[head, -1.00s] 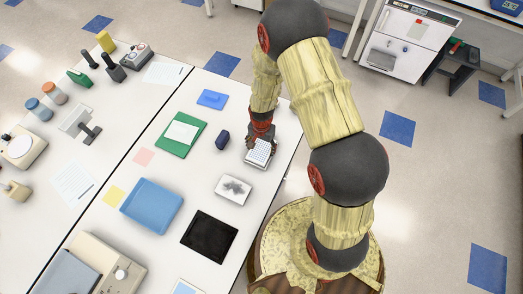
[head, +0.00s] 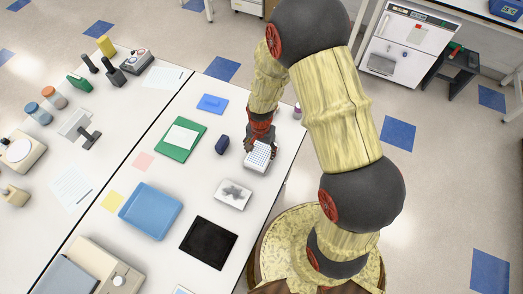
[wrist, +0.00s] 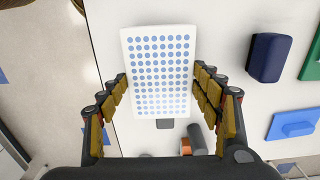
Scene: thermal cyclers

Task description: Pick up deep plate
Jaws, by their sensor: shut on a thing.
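The deep plate (head: 258,156) is a white block with a grid of blue wells, near the right edge of the white table. My gripper (head: 261,141) is over its far end in the head view. In the wrist view the deep plate (wrist: 158,70) lies between the two fingers of my gripper (wrist: 160,90), which are shut on its long sides. The head view does not clearly show whether the plate is clear of the table.
A dark blue block (head: 222,145) lies just left of the plate. A white tray with a grey star-like shape (head: 232,195), a green folder (head: 180,139), a blue tray (head: 151,209) and a black pad (head: 208,243) lie nearby. A small bottle (head: 297,110) stands beyond the gripper.

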